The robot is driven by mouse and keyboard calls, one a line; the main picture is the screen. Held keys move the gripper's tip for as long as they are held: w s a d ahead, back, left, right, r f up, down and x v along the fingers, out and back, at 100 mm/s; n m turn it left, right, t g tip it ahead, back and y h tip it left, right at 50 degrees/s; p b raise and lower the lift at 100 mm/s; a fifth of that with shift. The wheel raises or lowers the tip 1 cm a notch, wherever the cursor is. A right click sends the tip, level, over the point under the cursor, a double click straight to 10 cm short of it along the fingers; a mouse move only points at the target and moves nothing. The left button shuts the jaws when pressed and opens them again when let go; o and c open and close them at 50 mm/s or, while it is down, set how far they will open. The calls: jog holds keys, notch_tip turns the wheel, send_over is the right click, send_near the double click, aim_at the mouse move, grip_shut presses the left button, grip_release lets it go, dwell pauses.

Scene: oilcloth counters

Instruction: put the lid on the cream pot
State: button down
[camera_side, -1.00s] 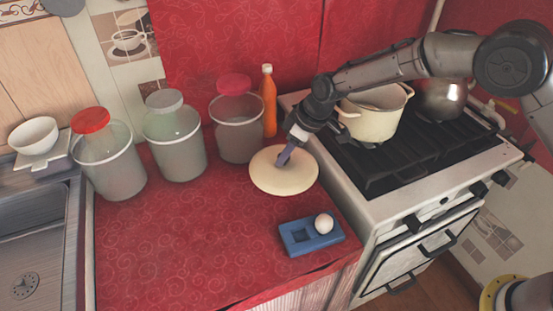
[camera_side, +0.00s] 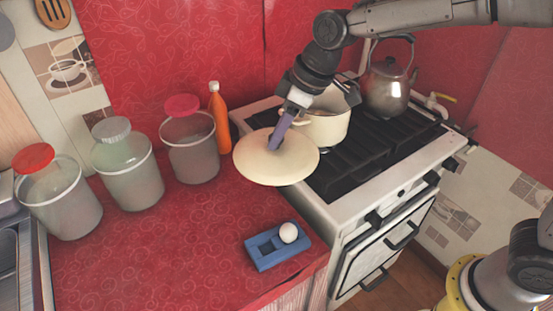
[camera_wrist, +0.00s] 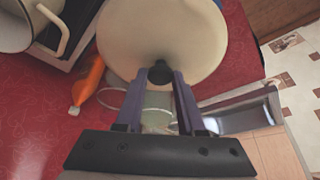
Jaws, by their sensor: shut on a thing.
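The cream lid (camera_side: 268,168) is a round, shallow disc with a dark knob, held flat in the air at the counter's right edge, near the stove. My gripper (camera_side: 277,141) is shut on the lid's knob. The wrist view shows the lid (camera_wrist: 165,35) and its knob between my gripper's fingertips (camera_wrist: 160,76). The cream pot (camera_side: 325,126) stands on the stove, behind and to the right of the lid. It is open, and my arm hides part of it. In the wrist view the pot (camera_wrist: 18,28) is at the top left, with one handle showing.
A steel kettle (camera_side: 389,85) is behind the pot on the stove (camera_side: 350,175). An orange bottle (camera_side: 219,118) and several lidded jars line the back of the red counter (camera_side: 160,255). A blue holder (camera_side: 276,250) with a white egg-like ball (camera_side: 289,232) is at the front.

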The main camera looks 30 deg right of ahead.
notch_tip(320, 180, up, 11)
jog(key=w+d, duration=0.9)
jog(key=d, duration=0.2)
jog(key=w+d, duration=0.4)
jog(key=d, duration=0.8)
notch_tip(320, 180, down, 11)
jog(key=shift+s+r+n, duration=0.15)
jog(key=shift+n, duration=0.15)
jog(key=shift+d+f, duration=0.1)
jog(key=shift+f, duration=0.2)
dwell(1.1)
grip_release()
dwell(0.6)
